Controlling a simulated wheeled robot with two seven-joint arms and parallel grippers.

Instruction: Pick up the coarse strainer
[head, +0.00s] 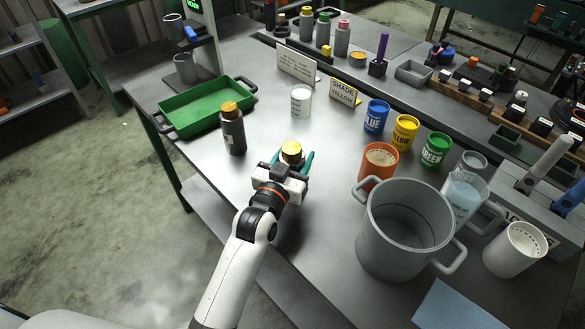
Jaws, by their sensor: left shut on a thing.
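My left gripper (293,168) is low over the front of the grey table, with teal fingers shut on a gold-topped object (292,150). The gripper and wrist hide most of that object, so I cannot tell what its body looks like or whether it touches the table. I cannot tell for sure which thing is the coarse strainer. An orange cup (371,178) with a pale inside stands to the right of the gripper, and a white cup (513,252) with a dotted inside stands at the far right. My right gripper is not in view.
A dark bottle with a gold cap (232,133) and a green tray (203,108) stand left of the gripper. A large grey pot (390,235) is at the right. Blue (375,118), yellow (404,134) and green (434,152) cans stand behind. Clear table lies around the gripper.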

